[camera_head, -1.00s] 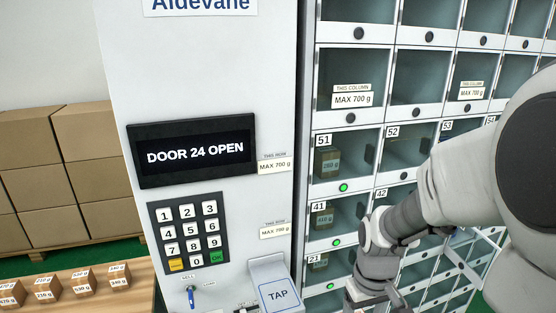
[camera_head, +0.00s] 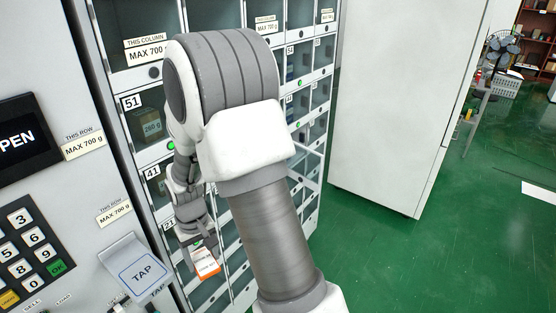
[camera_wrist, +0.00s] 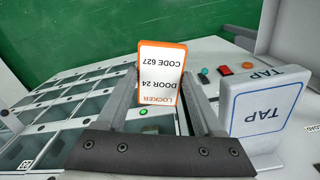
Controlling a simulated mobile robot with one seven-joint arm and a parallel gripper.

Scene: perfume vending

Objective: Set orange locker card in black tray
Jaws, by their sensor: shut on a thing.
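The orange locker card (camera_wrist: 162,72) is white with an orange edge and reads "LOCKER DOOR 24 CODE 627", upside down in the wrist view. My gripper (camera_wrist: 166,104) is shut on it, with the card sticking out past the fingertips. In the head view, the card (camera_head: 208,264) hangs below my gripper (camera_head: 198,243), in front of the lower lockers and to the right of the TAP reader. No black tray can be made out in either view.
The TAP reader (camera_head: 138,268) juts from the machine front, and in the wrist view it (camera_wrist: 264,108) stands close to the right finger. The keypad (camera_head: 28,250) is at left. A white cabinet side (camera_head: 400,90) stands at right. Green floor (camera_head: 450,260) is open there.

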